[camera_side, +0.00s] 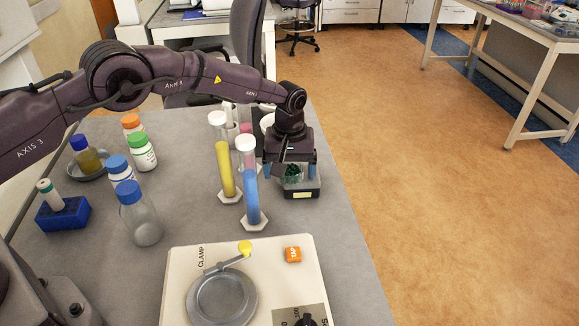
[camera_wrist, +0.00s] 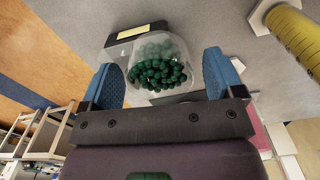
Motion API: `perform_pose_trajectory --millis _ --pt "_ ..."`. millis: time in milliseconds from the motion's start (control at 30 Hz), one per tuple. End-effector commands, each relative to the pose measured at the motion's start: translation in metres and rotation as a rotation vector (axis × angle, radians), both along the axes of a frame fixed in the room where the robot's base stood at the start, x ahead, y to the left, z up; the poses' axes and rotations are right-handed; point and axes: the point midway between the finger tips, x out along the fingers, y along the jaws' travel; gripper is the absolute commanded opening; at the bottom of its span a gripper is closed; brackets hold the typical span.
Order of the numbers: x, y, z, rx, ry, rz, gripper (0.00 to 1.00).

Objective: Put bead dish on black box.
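The bead dish (camera_wrist: 160,68) is a clear dish of dark green beads. It is between the two blue fingers of my gripper (camera_wrist: 164,82) in the wrist view. In the side view the bead dish (camera_side: 293,173) appears to be on or just over the black box (camera_side: 303,194), which has a yellow label. My gripper (camera_side: 290,172) points down there, its fingers spread wide on either side of the dish, with a small gap seeming to show. The black box (camera_wrist: 118,44) is partly hidden behind the dish in the wrist view.
A yellow-filled cylinder (camera_side: 226,170) and a blue-filled cylinder (camera_side: 251,190) stand close left of the box. A clamp device (camera_side: 180,280) is at the front. Several bottles (camera_side: 143,152) and a blue rack (camera_side: 63,214) are at left. The table's right edge is near the box.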

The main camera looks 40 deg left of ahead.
Motion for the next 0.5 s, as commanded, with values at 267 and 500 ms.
perform_pose_trajectory --millis 267,500 --pt "0.0 0.0 0.005 0.0 -0.001 0.0 0.87" --pt "0.001 0.0 0.046 -0.001 -0.004 0.0 0.87"
